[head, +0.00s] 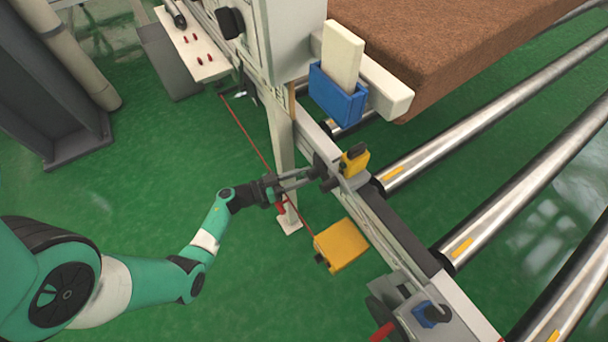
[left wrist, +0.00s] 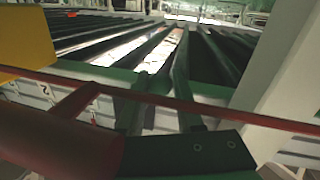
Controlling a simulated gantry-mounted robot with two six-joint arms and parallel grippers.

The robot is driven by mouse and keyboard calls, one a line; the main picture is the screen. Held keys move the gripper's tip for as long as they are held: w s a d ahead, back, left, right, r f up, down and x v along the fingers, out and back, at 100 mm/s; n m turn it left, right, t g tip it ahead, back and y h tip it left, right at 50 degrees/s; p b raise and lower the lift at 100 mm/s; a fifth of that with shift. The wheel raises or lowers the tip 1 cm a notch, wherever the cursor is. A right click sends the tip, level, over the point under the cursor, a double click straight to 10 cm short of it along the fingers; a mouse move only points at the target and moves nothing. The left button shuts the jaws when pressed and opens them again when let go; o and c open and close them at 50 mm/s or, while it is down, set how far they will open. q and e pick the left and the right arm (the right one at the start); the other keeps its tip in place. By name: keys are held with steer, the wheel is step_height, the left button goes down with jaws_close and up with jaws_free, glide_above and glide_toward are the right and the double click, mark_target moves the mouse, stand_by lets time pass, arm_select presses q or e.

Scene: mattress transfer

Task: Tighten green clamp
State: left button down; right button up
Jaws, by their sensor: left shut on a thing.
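My left gripper (head: 316,173) reaches the side of the roller-table rail, left of a yellow block (head: 354,160). It is shut on a small dark knob-like part (head: 329,183) at the rail. No plainly green clamp stands out in the head view, and I cannot tell whether this part belongs to it. In the left wrist view, my gripper's dark fingers (left wrist: 158,85) come close together, with a greenish patch between their tips. The held part is mostly hidden there. My right gripper is not in view.
A red cord (head: 247,137) runs close past my gripper and crosses the left wrist view (left wrist: 216,108). A blue holder (head: 336,96) and brown mattress (head: 450,40) lie beyond.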

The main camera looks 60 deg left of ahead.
arm_select(q)
steer(key=shift+r, duration=0.2)
stand_by(0.5)
steer(key=shift+a+r+p, duration=0.2)
steer(key=shift+r+p, duration=0.1)
steer(key=shift+p, duration=0.4)
steer(key=shift+a+r+m+p, duration=0.1)
steer(key=shift+a+m+p, duration=0.1)
steer(key=shift+m+p, duration=0.25)
steer(key=shift+a, duration=0.1)
steer(key=c, duration=0.6)
jaws_free()
steer(key=shift+s, duration=0.1)
steer(key=shift+f, duration=0.25)
